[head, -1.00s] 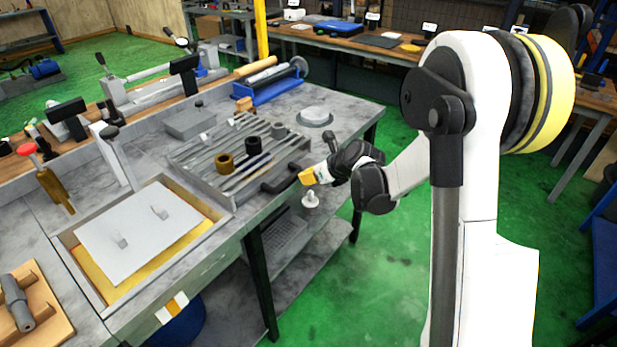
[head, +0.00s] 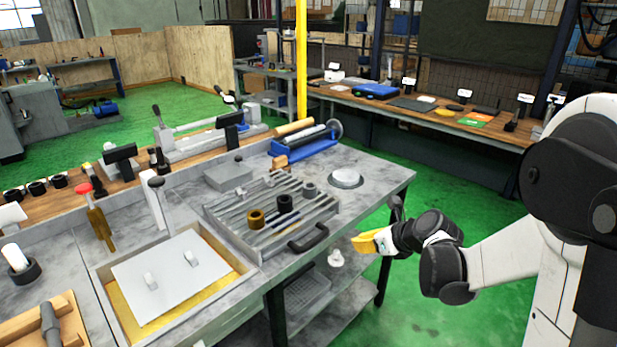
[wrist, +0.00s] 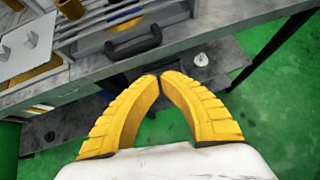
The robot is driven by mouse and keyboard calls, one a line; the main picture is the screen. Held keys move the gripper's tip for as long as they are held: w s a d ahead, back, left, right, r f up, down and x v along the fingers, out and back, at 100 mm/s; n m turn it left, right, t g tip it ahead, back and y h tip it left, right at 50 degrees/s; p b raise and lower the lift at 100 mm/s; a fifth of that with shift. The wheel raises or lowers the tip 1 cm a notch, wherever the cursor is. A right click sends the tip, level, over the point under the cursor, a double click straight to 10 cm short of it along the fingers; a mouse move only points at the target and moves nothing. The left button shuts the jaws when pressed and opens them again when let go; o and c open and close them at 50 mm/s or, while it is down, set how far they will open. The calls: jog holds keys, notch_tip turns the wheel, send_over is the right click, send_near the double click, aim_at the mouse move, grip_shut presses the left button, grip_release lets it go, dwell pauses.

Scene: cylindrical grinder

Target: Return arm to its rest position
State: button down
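My gripper (head: 359,243) is in front of the workbench's right front edge, over open floor and a lower shelf. It is empty. In the wrist view, its two yellow fingers (wrist: 160,77) meet at the tips with nothing between them. My white and black arm is folded at the right of the head view. The black handle (head: 308,238) of the grey slotted tray (head: 325,213) is to the left of my gripper, apart from it. The handle also shows in the wrist view (wrist: 134,43), beyond the fingertips.
The grey workbench (head: 372,166) bears the tray with a brass ring (head: 256,219) and a black ring (head: 285,203). A lidded box (head: 165,275) is set in at the left. A small white part (head: 335,258) is on the lower shelf. Green floor (head: 480,215) is free behind the arm.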

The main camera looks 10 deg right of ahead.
jog(key=w+a+r+m+t, duration=0.1)
jog(key=a+r+m+t, duration=0.15)
jog(key=r, duration=0.45)
jog(key=w+a+r+m+t, duration=0.1)
jog(key=w+r+m+t, duration=0.15)
jog(key=r, duration=0.45)
jog(key=s+d+r+m+t+h, duration=0.2)
jog(key=s+d+r+m+h, duration=0.1)
jog(key=r+m, duration=0.45)
jog(key=s+d+r+m+t+h, duration=0.25)
jog(key=r+m, duration=0.35)
jog(key=m, duration=0.3)
jog(key=s+d+f+m+g+h, duration=0.25)
jog(key=s+f+m+g, duration=0.35)
jog(key=s+f+m, duration=0.6)
jog(key=s+a+f+m+g+y, duration=0.3)
jog(key=s+a+f+m+g, duration=0.2)
jog(key=s+a+f+m, duration=0.2)
jog(key=s+a, duration=0.2)
jog(key=s, duration=0.2)
jog(key=shift+s+a+m+y, duration=0.25)
jog(key=shift+a+m+y, duration=0.05)
jog(key=shift+m, duration=0.05)
